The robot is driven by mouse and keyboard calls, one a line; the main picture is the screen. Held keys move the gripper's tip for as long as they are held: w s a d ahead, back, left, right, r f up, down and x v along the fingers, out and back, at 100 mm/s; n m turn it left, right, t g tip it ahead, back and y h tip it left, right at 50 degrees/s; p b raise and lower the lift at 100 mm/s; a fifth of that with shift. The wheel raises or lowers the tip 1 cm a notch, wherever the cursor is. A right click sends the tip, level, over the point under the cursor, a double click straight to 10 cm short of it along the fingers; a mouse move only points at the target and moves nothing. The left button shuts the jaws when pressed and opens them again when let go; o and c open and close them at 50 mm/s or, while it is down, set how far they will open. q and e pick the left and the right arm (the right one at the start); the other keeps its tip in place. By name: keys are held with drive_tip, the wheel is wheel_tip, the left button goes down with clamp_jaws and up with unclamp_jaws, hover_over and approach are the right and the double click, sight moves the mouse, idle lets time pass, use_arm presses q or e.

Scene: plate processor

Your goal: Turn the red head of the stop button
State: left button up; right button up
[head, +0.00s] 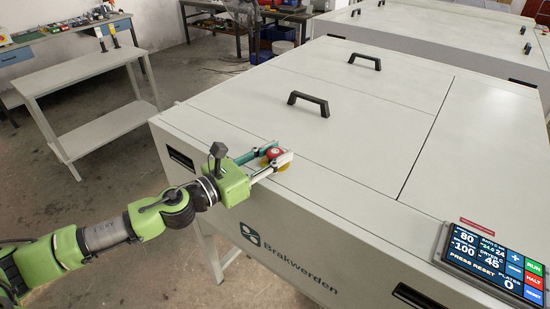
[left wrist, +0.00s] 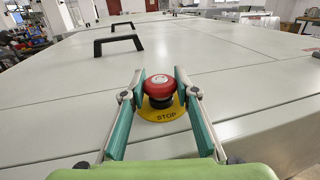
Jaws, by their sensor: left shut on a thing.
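The stop button has a red round head (left wrist: 159,87) on a dark collar, with a yellow plate (left wrist: 162,113) marked STOP beneath it. It sits near the front left edge of the plate processor's top, and its red head (head: 273,153) also shows in the head view. My left gripper (head: 274,156) reaches in from the left. In the left wrist view the left gripper (left wrist: 158,83) has one finger on each side of the red head and is shut on it. My right gripper is in neither view.
The processor's flat top (head: 330,145) carries two black handles (head: 309,103) behind the button. A control screen (head: 492,262) is at the front right corner. A grey side table (head: 85,70) stands at the left, and a second machine (head: 430,40) is behind.

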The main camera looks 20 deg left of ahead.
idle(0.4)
use_arm(q)
drive_tip(key=o, duration=1.1)
drive_tip(key=shift+v, duration=6)
